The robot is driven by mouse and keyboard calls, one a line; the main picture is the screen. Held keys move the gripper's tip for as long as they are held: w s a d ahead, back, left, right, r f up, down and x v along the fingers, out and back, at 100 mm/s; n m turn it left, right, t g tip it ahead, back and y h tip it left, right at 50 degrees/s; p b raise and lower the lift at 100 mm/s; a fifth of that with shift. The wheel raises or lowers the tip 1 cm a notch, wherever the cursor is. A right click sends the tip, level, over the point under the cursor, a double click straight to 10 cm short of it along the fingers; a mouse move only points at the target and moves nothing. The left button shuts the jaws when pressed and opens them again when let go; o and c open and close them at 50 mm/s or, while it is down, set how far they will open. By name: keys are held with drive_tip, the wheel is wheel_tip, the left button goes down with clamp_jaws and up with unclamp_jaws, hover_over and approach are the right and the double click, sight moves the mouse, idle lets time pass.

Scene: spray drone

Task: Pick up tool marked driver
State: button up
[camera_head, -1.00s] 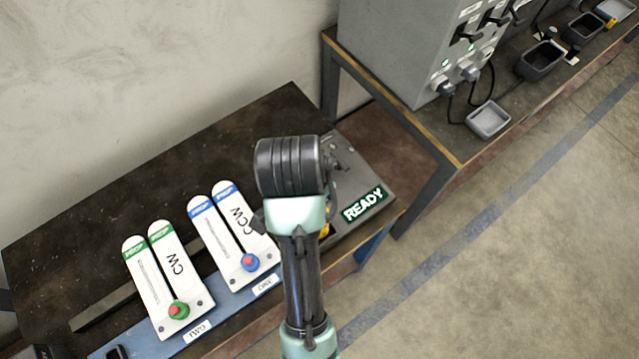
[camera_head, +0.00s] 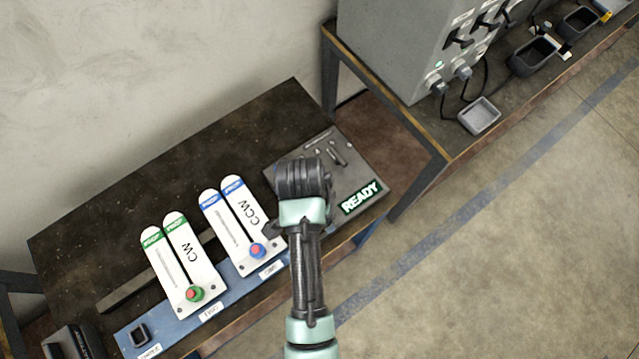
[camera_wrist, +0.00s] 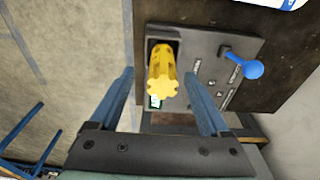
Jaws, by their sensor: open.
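In the wrist view a yellow tool with a ribbed handle (camera_wrist: 161,72) stands in a slot of a dark grey holder plate (camera_wrist: 205,48). No driver marking can be read on it. My gripper (camera_wrist: 160,80) is open, with its two blue fingers on either side of the yellow handle in the picture; I cannot tell how far the handle is from them in depth. In the head view my arm's end hides the yellow tool. The grey plate with the READY sign (camera_head: 361,197) shows beside and behind my arm.
A blue-knobbed lever (camera_wrist: 253,69) stands beside the tool on the plate. White CW (camera_head: 190,252) and CCW (camera_head: 255,215) prop panels are left of my arm on the dark bench (camera_head: 110,215). A grey cabinet (camera_head: 395,50) and small trays (camera_head: 479,116) stand on another bench at upper right.

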drive_tip(key=shift+w+d+f+p, duration=0.1)
drive_tip(key=shift+w+f+p, duration=0.05)
drive_tip(key=shift+f, duration=0.7)
drive_tip(key=shift+w+d+f+p, duration=0.15)
drive_tip(key=shift+f+p, duration=0.05)
drive_tip(key=shift+f, duration=0.6)
drive_tip(key=shift+w+d+f+p, duration=0.1)
drive_tip(key=shift+w+f+p, duration=0.05)
drive_tip(key=shift+f, duration=0.7)
drive_tip(key=shift+c, duration=0.2)
clamp_jaws()
